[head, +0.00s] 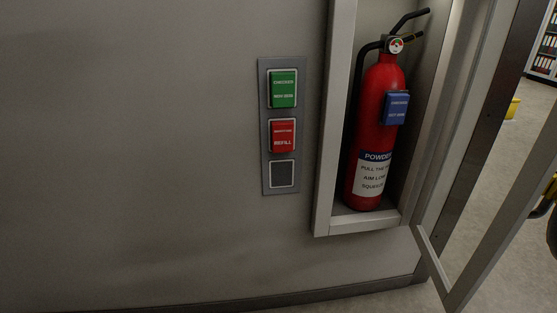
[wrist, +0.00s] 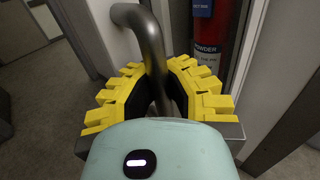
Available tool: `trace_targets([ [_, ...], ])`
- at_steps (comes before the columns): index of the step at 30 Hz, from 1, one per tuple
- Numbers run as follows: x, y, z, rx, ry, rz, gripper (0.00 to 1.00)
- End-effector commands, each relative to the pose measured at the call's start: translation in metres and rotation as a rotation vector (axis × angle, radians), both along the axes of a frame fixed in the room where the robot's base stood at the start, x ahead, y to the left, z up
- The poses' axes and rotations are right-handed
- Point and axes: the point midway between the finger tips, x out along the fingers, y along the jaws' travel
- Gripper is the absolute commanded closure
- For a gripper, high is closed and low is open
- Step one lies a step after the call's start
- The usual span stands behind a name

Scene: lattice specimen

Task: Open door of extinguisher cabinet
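The extinguisher cabinet (head: 322,190) is a pale frame on the wall in the head view. Its door (head: 500,232) stands swung out to the right, and the cabinet front is uncovered. A red extinguisher (head: 366,140) with a blue tag stands upright inside; part of it also shows in the wrist view (wrist: 207,32). In the wrist view, my gripper (wrist: 157,98) has its yellow fingers on both sides of the curved grey metal handle (wrist: 152,48), with the dark pads against it.
A grey wall panel (head: 266,170) left of the cabinet holds a green tag (head: 283,89), a red tag (head: 283,136) and an empty dark slot (head: 282,174). Shelves with binders (head: 546,50) stand at the far right. Floor is clear below the wall.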

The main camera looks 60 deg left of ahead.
Motion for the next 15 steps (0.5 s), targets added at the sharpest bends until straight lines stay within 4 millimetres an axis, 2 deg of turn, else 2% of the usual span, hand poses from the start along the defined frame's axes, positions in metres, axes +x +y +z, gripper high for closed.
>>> trace_targets([
  [11, -0.0002, -0.0037, 0.0020, 0.003, -0.001, -0.001, 1.00],
  [12, -0.0003, -0.0037, 0.0020, 0.003, 0.000, -0.001, 0.91],
  [15, -0.0002, -0.0031, 0.0014, 0.002, 0.000, -0.001, 0.81],
])
